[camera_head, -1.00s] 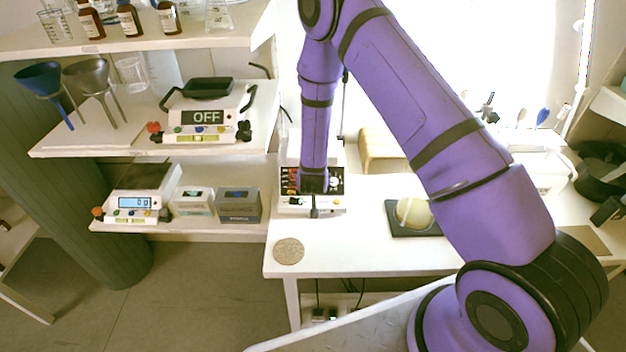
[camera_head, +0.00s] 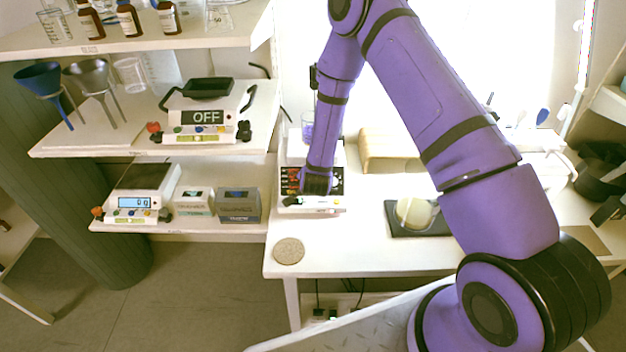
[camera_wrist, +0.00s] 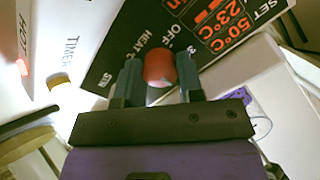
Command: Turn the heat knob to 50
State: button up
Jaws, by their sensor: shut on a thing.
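The hotplate (camera_head: 320,207) stands on the white table in the head view, under the end of my arm. Its black control panel (camera_wrist: 130,45) shows at a tilt in the wrist view, with red digits reading 50°C beside SET and 23°C. The red-orange heat knob (camera_wrist: 160,64) sits beside the words HEAT °C and OFF. My gripper (camera_wrist: 160,78) is shut on this knob, one finger on each side. The knob's pointer mark cannot be made out. In the head view my wrist hides the knob and the fingertips.
A dark pad (camera_head: 432,229) with a pale round vessel lies right of the hotplate. A tan block (camera_head: 385,150) is behind it. A round coaster (camera_head: 289,251) lies at the table's front left. Shelves with scales and bottles stand at left.

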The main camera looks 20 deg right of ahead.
jog(key=shift+m, duration=1.2)
jog(key=o, duration=0.9)
jog(key=v, duration=1)
jog(key=shift+s+r, duration=0.15)
jog(key=shift+s, duration=0.25)
